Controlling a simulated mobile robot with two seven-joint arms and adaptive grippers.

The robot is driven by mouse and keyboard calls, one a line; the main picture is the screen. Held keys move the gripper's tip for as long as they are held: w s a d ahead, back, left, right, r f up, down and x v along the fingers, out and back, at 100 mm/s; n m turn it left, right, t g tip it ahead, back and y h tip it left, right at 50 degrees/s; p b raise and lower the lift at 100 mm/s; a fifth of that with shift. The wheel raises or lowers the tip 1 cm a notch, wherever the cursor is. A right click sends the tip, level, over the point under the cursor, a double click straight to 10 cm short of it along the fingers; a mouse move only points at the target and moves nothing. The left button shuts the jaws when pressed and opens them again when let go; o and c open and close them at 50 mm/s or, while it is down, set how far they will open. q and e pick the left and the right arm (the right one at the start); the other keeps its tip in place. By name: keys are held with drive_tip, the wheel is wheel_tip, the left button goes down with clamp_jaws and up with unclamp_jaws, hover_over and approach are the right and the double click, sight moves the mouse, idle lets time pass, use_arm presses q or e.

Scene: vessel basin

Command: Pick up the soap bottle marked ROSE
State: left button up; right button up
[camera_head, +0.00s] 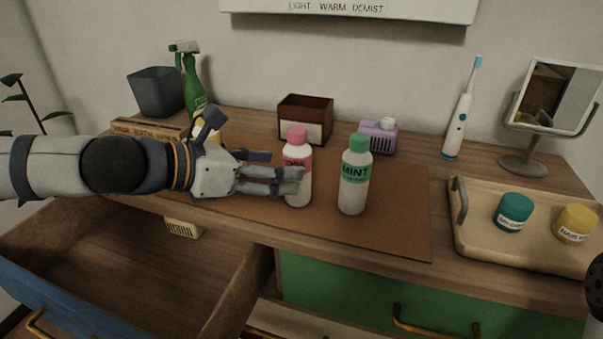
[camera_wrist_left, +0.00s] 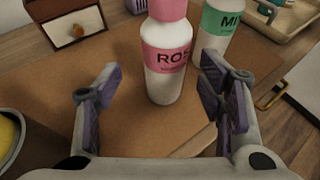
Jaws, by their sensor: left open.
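The soap bottle marked ROSE (camera_head: 297,187) has a white body, a pink cap and a pink label. It stands upright on the brown mat (camera_head: 401,211). In the left wrist view the ROSE bottle (camera_wrist_left: 165,58) stands ahead, between the lines of the two fingers. My left gripper (camera_head: 279,171) is open at the bottle's left side, and its fingers partly cover the label in the head view. In the left wrist view my left gripper (camera_wrist_left: 165,93) has its fingers wide apart with nothing held. Of my right arm, only a dark part may show at the right edge.
A white bottle marked MINT (camera_head: 354,183) stands close on the right. Behind are a brown box (camera_head: 305,121) and a purple container (camera_head: 377,137). A tray (camera_head: 469,238) with two jars is at right. An open drawer (camera_head: 115,271) lies below the arm. The mat's front right is clear.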

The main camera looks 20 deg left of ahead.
use_arm(q)
drive_tip(key=x, duration=0.2)
drive_tip(key=b+x, duration=0.1)
drive_tip(key=x, duration=0.1)
drive_tip(key=shift+d+f+b, duration=0.2)
drive_tip(key=shift+d+b, duration=0.1)
drive_tip(key=shift+d, duration=0.15)
drive_tip(key=shift+w+d+r, duration=0.1)
drive_tip(key=shift+w, duration=0.05)
drive_tip(key=shift+r, duration=0.2)
drive_tip(key=c, duration=1.4)
use_arm(e)
drive_tip(key=shift+s+f+g, duration=0.4)
drive_tip(key=shift+s+f, duration=0.6)
drive_tip(key=shift+f, duration=0.1)
